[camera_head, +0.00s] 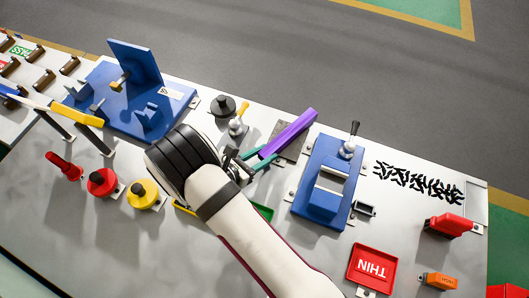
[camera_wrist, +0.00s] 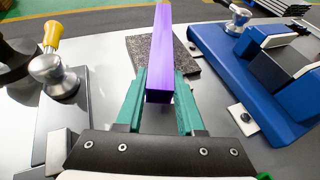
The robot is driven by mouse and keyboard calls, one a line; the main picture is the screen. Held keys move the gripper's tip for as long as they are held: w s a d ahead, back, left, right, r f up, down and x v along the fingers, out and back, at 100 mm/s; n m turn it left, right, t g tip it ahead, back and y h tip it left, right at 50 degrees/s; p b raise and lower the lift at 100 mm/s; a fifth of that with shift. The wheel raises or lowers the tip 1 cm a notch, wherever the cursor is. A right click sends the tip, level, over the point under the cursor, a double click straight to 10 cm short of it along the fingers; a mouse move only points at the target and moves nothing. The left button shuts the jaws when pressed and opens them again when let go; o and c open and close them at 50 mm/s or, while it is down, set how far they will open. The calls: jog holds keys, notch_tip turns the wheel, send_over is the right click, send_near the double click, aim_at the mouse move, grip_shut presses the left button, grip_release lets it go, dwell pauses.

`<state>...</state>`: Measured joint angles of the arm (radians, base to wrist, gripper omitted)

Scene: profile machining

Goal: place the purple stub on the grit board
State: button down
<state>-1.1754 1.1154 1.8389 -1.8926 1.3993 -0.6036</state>
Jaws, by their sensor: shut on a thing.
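The purple stub (camera_head: 289,133) is a long square bar, held level between the teal fingers of my gripper (camera_head: 258,157). In the wrist view the stub (camera_wrist: 161,50) points away from me, and my gripper (camera_wrist: 160,98) is shut on its near end. The grit board (camera_head: 293,151) is a dark speckled plate on the bench. In the wrist view the grit board (camera_wrist: 140,52) shows on both sides of the stub, which covers its middle. The stub's far part is over the board; I cannot tell whether they touch.
A blue fixture with a lever (camera_head: 326,183) stands close to the right of the board. A yellow-handled clamp (camera_head: 238,122) and a black knob (camera_head: 222,106) stand to the left.

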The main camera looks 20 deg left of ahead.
jog(key=shift+f, duration=0.1)
jog(key=shift+f, duration=0.15)
jog(key=c, duration=0.5)
grip_release()
